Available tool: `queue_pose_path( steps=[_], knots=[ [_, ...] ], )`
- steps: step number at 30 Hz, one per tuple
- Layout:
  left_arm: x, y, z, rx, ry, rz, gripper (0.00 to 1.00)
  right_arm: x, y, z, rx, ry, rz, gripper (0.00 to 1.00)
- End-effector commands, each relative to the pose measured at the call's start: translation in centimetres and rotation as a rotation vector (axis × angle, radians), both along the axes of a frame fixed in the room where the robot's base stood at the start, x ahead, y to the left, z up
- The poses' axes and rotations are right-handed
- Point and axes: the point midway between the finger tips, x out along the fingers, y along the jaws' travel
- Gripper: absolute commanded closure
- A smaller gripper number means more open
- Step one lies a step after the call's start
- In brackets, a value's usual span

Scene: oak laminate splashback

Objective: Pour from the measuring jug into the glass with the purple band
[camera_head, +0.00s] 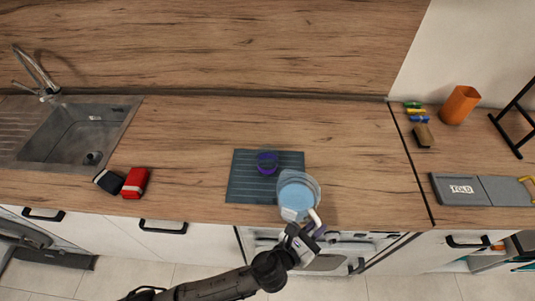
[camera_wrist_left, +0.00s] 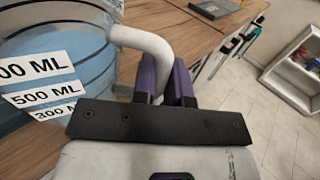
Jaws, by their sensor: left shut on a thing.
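The measuring jug (camera_head: 297,190) is clear with blue liquid in it and white volume labels, and it shows large in the left wrist view (camera_wrist_left: 60,55). My left gripper (camera_head: 310,233) is shut on the jug's white handle (camera_wrist_left: 145,40), at the counter's front edge. The glass with the purple band (camera_head: 267,163) stands on a dark mat (camera_head: 245,180), just behind and left of the jug. The jug overlaps the mat's right front corner; I cannot tell whether it touches the mat. My right gripper is not in view.
A sink (camera_head: 80,132) is at the left, with a red block (camera_head: 136,183) and a black block (camera_head: 109,181) near it. An orange cup (camera_head: 460,104) and a grey box (camera_head: 470,190) are on the right counter. The counter right of the jug is clear.

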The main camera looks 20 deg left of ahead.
Motion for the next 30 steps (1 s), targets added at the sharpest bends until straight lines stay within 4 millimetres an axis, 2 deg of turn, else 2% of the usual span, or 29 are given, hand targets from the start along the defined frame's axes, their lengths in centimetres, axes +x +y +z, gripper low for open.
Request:
queue_pose_path(
  steps=[11,30],
  knots=[
    [0.3,0.3,1.3,-0.037,0.025,0.001,1.00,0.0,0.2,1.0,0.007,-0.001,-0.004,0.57],
    [1.9,2.3,6.7,-0.276,0.221,0.000,1.00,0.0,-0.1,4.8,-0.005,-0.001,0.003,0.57]
  ],
)
